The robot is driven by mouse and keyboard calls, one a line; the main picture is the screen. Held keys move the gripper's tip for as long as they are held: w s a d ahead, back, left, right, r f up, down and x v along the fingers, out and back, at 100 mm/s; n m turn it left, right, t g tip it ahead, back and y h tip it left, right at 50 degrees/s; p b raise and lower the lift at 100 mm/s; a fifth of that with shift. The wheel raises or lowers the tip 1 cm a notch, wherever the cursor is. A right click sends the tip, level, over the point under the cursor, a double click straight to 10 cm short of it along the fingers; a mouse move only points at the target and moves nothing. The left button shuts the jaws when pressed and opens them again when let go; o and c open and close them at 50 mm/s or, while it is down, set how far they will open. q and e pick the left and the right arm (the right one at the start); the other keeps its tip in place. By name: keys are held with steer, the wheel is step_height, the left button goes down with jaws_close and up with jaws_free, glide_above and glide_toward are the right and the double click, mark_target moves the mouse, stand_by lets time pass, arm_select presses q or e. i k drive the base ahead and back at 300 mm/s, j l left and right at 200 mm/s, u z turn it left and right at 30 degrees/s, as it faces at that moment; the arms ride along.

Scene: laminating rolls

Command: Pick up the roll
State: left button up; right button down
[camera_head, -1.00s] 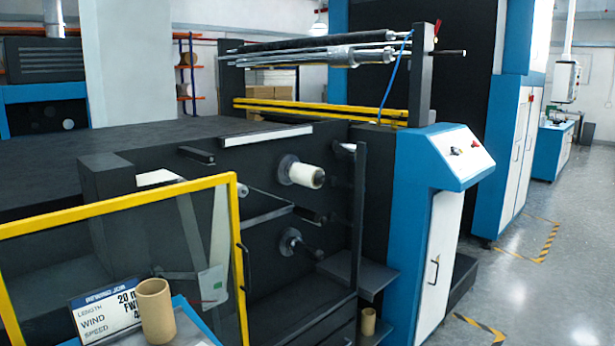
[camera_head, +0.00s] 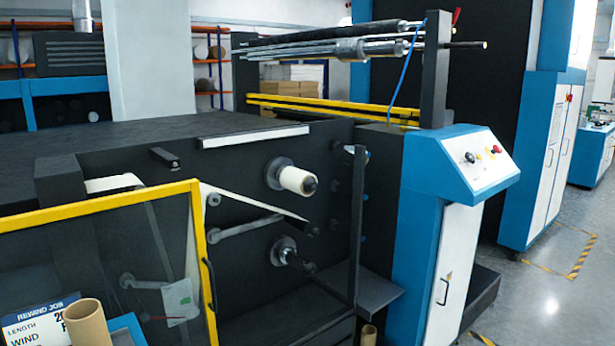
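A small white roll (camera_head: 297,180) sits on the upper spindle on the dark front of the machine, right of the middle. A brown cardboard tube (camera_head: 86,322) stands upright at the bottom left, in front of a job sign (camera_head: 38,322). Another brown tube (camera_head: 368,335) shows low by the foot of the machine, cut off by the bottom edge. I cannot tell which of these the task calls the roll. Neither of my grippers is in view.
A yellow-framed clear guard door (camera_head: 203,255) covers the left front. A lower empty spindle (camera_head: 290,253), a dark post (camera_head: 357,235) and a grey shelf (camera_head: 372,290) are close by. A blue control cabinet (camera_head: 425,178) stands at the right, with open floor (camera_head: 545,315) beyond.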

mark_target(292, 179)
steer(key=i+l+u, duration=0.1)
steer(key=i+l, duration=0.15)
steer(key=l, duration=0.25)
steer(key=i+l+u, duration=0.1)
steer(key=i+l, duration=0.15)
steer(key=l, duration=0.25)
steer(key=i+l, duration=0.2)
steer(key=l, duration=0.3)
steer(key=i+l+u, duration=0.15)
steer(key=l, duration=0.35)
steer(key=i+l+u, duration=0.1)
steer(key=i+l, duration=0.15)
steer(key=l, duration=0.3)
steer(key=i+l+u, duration=0.1)
steer(key=l, duration=0.45)
steer(key=i+l, duration=0.2)
steer(key=l, duration=0.4)
steer(key=i+l+u, duration=0.15)
steer(key=l, duration=0.4)
